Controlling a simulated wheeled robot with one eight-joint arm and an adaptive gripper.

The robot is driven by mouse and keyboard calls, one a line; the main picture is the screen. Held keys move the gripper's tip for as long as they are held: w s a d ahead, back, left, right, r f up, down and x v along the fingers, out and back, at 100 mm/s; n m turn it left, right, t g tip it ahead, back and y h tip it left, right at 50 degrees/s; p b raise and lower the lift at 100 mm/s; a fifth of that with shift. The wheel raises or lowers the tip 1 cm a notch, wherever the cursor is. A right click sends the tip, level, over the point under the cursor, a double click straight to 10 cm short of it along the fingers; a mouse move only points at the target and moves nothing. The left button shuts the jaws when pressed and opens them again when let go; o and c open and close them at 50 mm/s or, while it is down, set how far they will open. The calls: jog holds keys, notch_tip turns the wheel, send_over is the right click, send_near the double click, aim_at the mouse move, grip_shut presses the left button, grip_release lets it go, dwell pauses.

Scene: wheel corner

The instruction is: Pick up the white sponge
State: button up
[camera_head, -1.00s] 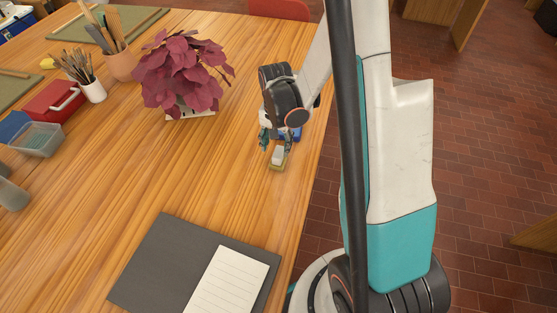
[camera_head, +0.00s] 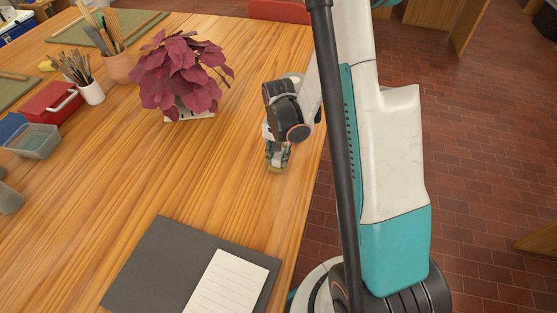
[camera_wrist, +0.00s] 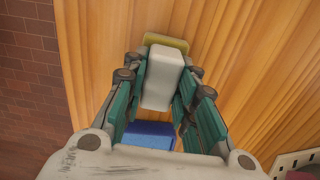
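The white sponge (camera_wrist: 166,80) is a pale block in the wrist view, lying between the two fingers of my gripper (camera_wrist: 164,73). The fingers stand on either side of it, and a narrow gap seems to show at each side. A yellow-green sponge (camera_wrist: 166,42) shows beneath or just beyond the white one.
A potted plant with dark red leaves (camera_head: 183,65) stands left of my gripper. A dark folder (camera_head: 165,262) with a lined notepad (camera_head: 228,284) lies at the front. Brush pots, a red box (camera_head: 52,103) and a clear tub (camera_head: 33,141) stand at the left. Bare table (camera_head: 120,180) lies between.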

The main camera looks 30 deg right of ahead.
aim_at(278, 154)
dwell(0.3)
notch_tip(278, 154, up, 20)
jog(key=p, duration=0.7)
